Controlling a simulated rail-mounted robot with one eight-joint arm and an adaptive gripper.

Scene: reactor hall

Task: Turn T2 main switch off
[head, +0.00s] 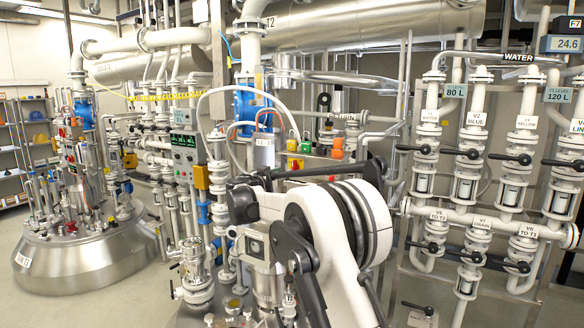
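A large silver horizontal tank marked T2 (360,24) runs across the top. A grey control box (187,155) with a green display and small coloured buttons stands left of centre among the pipes. A yellow box (201,176) sits at its right side. It may carry the main switch, but the switch handle and its position are too small to tell. My white and black arm fills the lower middle, right of the control box. I cannot make out gripper fingertips.
Valve pipes with black handles (470,153) stand at the right. Coloured valves and a small grey canister (263,150) sit behind my arm. A round steel vessel (85,255) stands at the left, with shelves (35,130) behind. Some floor between is clear.

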